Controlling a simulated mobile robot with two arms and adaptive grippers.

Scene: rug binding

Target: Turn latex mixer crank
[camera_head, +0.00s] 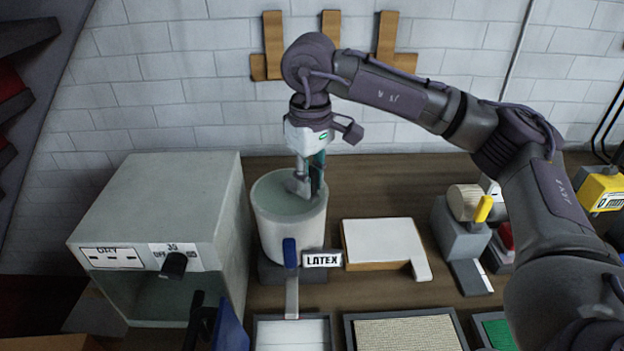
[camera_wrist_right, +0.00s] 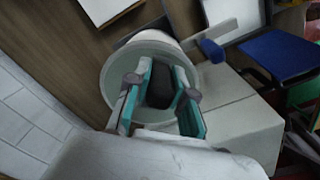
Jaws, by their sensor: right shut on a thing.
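The latex mixer is a pale round tub (camera_head: 290,225) with a "LATEX" label (camera_head: 322,259) at its front right. A metal lever with a blue grip (camera_head: 290,252) hangs at its front. Whether this knob belongs to the crank is hard to tell. The blue grip also shows in the wrist view (camera_wrist_right: 212,50), apart from the fingers. My left gripper is not in view.
A grey box oven (camera_head: 160,210) with a dial stands close left of the tub. A white-topped block (camera_head: 378,240) lies to the right, then a grey device with a wooden roller (camera_head: 463,202). Trays line the front edge. A brick wall stands behind.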

